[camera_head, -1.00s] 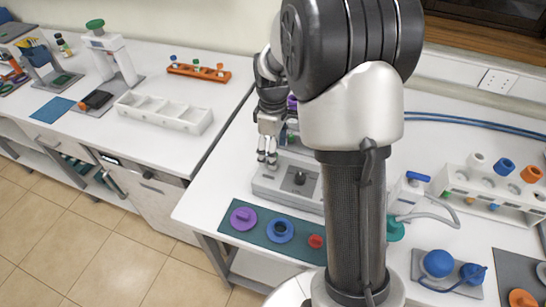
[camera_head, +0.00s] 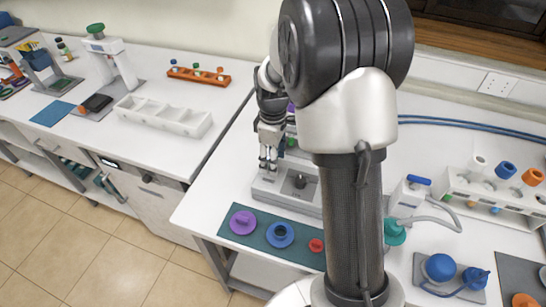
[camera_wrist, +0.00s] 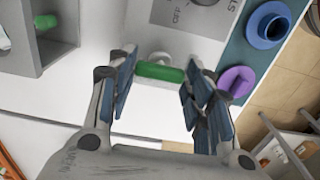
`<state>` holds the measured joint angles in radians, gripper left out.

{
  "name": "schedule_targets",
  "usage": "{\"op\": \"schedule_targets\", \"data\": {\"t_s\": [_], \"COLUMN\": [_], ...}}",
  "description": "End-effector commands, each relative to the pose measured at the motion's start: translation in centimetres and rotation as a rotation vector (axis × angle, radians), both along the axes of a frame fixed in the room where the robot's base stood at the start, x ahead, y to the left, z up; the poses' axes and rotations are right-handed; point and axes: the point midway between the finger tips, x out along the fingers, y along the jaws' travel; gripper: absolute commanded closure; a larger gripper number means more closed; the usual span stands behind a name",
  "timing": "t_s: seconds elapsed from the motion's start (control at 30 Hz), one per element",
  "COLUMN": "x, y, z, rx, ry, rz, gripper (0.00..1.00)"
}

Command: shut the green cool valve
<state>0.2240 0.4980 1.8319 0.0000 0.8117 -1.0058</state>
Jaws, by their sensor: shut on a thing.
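The green cool valve (camera_wrist: 158,72) shows in the wrist view as a short green bar handle on a pale round stem, at the edge of a white panel. In the head view my gripper (camera_head: 268,167) points down beside a grey-white device (camera_head: 267,188) on the near table. The handle cannot be made out between the fingertips there. My arm hides part of the device.
A green mat (camera_head: 262,240) with purple, blue and red parts lies in front of the device. A white rack (camera_head: 504,195) and hose stand at right. A white compartment tray (camera_head: 163,116) sits on the other bench. In the wrist view, a grey box (camera_wrist: 62,40) is at upper left.

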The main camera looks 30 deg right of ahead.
Motion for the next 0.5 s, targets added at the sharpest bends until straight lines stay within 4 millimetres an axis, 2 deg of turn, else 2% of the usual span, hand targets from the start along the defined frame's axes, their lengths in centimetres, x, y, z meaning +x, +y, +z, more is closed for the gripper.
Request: {"op": "schedule_targets", "data": {"t_s": [0.2,0.5], "x": [0.01,-0.01], "y": [-0.01,0.00], "z": [0.02,0.08], "rx": [0.000,0.000], "ry": [0.000,0.000], "rz": [0.000,-0.043], "gripper": [0.77,0.77]}}
